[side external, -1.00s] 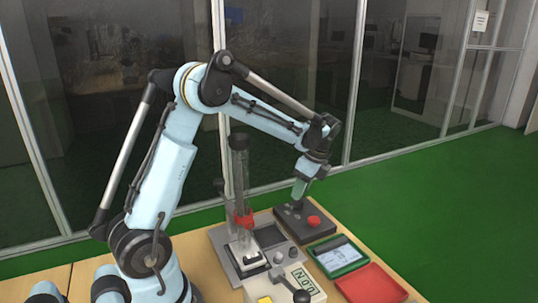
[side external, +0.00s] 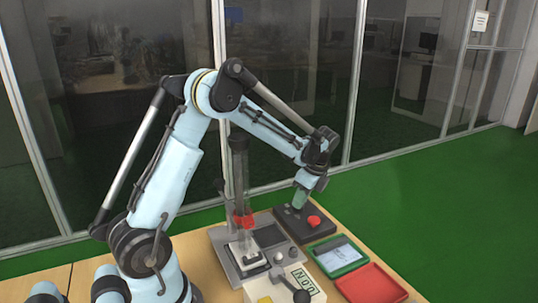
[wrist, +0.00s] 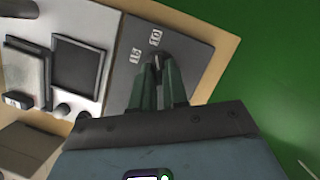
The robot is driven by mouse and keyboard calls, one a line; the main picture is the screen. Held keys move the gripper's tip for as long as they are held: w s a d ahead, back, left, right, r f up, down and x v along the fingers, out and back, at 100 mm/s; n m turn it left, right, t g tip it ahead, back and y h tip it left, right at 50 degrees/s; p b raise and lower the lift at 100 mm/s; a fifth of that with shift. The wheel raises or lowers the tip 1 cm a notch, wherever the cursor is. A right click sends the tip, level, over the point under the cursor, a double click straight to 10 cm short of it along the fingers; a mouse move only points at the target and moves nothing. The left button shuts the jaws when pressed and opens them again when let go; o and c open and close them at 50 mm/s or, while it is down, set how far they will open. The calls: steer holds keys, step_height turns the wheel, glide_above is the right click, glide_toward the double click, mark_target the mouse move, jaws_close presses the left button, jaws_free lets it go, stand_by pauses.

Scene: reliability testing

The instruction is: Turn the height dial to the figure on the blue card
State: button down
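My gripper (side external: 297,206) points down over the back left part of a dark control box (side external: 318,230) with a red button (side external: 314,221). In the wrist view, its two green fingers (wrist: 158,68) come down at a dark round knob on the grey panel, beside two small white labels (wrist: 145,46). The fingertips hide most of the knob, and I cannot tell whether they touch or grip it. A pale, bluish card (side external: 341,254) lies in the green-rimmed tray; its figure is too small to read.
A test stand (side external: 243,225) with a tall column and red clamp stands left of the control box. A readout (side external: 304,282) and a lever with a dark ball lie in front. A red tray (side external: 371,284) is at the front right.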

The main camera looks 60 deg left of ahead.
steer(key=n, duration=0.2)
steer(key=n+g, duration=0.1)
steer(key=shift+w+a+n+h, duration=0.15)
steer(key=shift+n+h, duration=0.25)
steer(key=n+h, duration=0.1)
steer(key=n, duration=0.3)
steer(key=shift+w+a+g, duration=0.1)
steer(key=shift+a+g, duration=0.05)
steer(key=shift+g, duration=0.15)
steer(key=c, duration=1.3)
jaws_free()
steer(key=shift+r, duration=2.25)
steer(key=shift+r, duration=1.5)
steer(key=shift+f, duration=3.75)
